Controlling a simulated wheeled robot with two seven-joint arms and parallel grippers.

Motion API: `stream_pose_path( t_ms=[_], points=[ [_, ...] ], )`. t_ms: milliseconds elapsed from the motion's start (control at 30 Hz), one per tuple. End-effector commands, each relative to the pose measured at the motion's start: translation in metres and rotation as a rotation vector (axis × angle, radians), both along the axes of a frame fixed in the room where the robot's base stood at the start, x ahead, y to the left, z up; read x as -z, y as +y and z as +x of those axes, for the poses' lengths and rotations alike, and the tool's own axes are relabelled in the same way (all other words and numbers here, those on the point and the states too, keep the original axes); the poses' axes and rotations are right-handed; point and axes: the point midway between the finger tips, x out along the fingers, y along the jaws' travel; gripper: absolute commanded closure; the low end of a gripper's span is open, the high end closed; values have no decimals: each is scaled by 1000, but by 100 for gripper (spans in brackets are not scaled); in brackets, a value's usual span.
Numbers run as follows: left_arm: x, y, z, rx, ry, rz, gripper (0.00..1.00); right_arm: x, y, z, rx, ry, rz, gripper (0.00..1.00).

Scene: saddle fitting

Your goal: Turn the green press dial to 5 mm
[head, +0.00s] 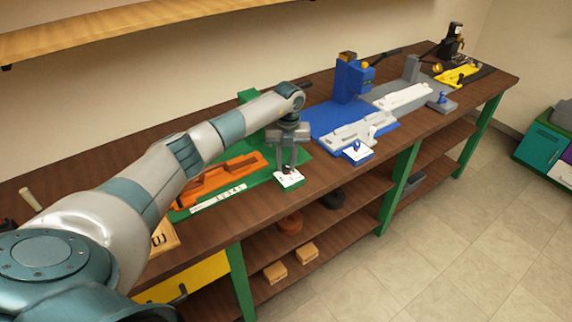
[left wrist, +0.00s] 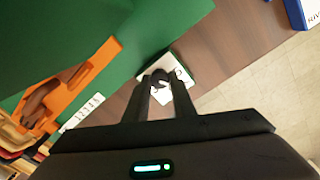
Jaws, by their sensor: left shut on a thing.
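The green press (head: 303,148) stands on the bench, with an orange fixture (head: 215,180) on its base. Its dial plate (head: 292,181) is a white-topped block at the bench's front edge; the plate also shows in the left wrist view (left wrist: 182,74). My left gripper (head: 287,164) points down over the plate and is shut on the dark dial knob (left wrist: 159,75). The fingers and knob cover part of the plate, and its marks are too small to read, so the setting cannot be told. My right gripper is not in view.
A white numbered strip (head: 218,198) lies in front of the orange fixture. To the right stand a blue press (head: 350,82) with its own dial (head: 357,152), a grey press (head: 412,68) and a black press (head: 453,42) with a yellow fixture. Lower shelves hold wooden blocks (head: 275,272).

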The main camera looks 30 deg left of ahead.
Motion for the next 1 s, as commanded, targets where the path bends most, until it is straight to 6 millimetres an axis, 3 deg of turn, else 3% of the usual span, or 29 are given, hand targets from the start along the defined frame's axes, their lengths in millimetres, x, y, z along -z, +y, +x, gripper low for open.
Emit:
stream_pose_path(
  t_ms=[500, 1000],
  points=[
    [-1, 0, 2, -419, -3, 0, 99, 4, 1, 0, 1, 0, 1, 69],
    [-1, 1, 2, -516, -3, 0, 99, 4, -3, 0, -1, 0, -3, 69]
  ],
)
